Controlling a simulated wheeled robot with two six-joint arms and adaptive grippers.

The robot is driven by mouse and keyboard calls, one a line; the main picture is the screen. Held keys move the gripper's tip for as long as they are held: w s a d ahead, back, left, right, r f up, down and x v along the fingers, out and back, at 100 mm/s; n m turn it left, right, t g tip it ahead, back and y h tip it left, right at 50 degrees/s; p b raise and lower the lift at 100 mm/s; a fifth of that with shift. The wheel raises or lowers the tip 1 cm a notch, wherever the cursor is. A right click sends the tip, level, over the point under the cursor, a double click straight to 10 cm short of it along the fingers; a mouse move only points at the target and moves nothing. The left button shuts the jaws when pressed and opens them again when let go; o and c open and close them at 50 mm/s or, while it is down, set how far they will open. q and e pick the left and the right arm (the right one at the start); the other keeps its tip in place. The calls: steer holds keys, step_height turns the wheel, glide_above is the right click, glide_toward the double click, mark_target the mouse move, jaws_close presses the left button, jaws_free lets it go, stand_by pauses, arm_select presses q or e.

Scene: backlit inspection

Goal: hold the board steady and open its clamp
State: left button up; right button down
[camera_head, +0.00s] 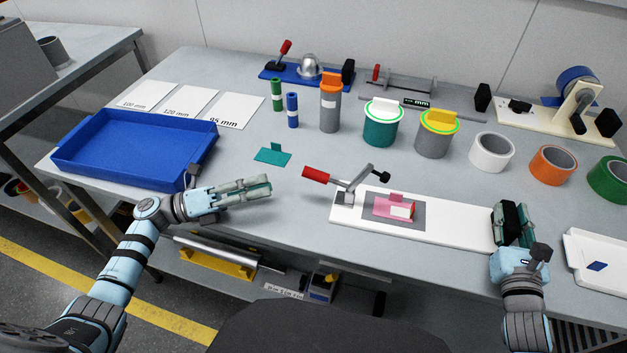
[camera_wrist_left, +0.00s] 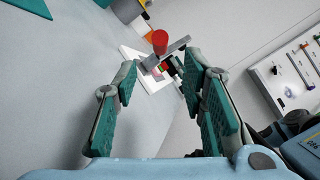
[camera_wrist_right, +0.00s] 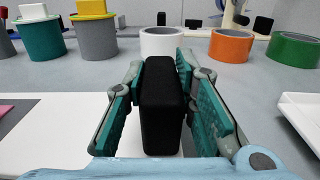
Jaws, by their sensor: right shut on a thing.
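The white board (camera_head: 450,229) lies at the front of the bench, with a grey patch and a pink piece (camera_head: 381,208) on it. The clamp (camera_head: 347,195) stands at its left end; its red handle (camera_head: 316,174) points left and its black-tipped arm (camera_head: 381,172) reaches right above the board. The red handle end also shows in the left wrist view (camera_wrist_left: 160,42). My left gripper (camera_head: 270,188) is open and empty, left of the handle and apart from it. My right gripper (camera_wrist_right: 160,100) is shut on the upright black block (camera_wrist_right: 163,105) at the board's right end.
A blue tray (camera_head: 75,176) is at the left and a white tray (camera_head: 597,286) at the right. A teal piece (camera_head: 272,155) lies behind my left gripper. Canisters and tape rolls (camera_head: 491,152) line the back. Bench between left gripper and handle is clear.

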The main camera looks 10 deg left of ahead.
arm_select(q)
steer(key=w+r+m, duration=0.1)
steer(key=r, duration=0.2)
steer(key=w+r+m+h, duration=0.1)
steer(key=w+r, duration=0.1)
steer(key=r, duration=0.2)
steer(key=w+r+m+g, duration=0.1)
steer(key=w+r, duration=0.1)
steer(key=r, duration=0.2)
steer(key=shift+w+d+m, duration=0.15)
steer(key=shift+d+m, duration=0.15)
steer(key=shift+d, duration=0.1)
jaws_close()
step_height(320, 180, up, 8)
steer(key=d+n+g+y, duration=0.2)
steer(key=d+n+g, duration=0.1)
steer(key=n+g, duration=0.25)
step_height(320, 180, down, 5)
steer(key=s+a+n+g+y, duration=0.2)
steer(key=s+n+y, duration=0.15)
steer(key=n, duration=1.15)
steer(key=w+d+f, duration=0.2)
steer(key=d+f, duration=0.6)
steer(key=shift+n, duration=0.45)
steer(key=shift+f, duration=0.1)
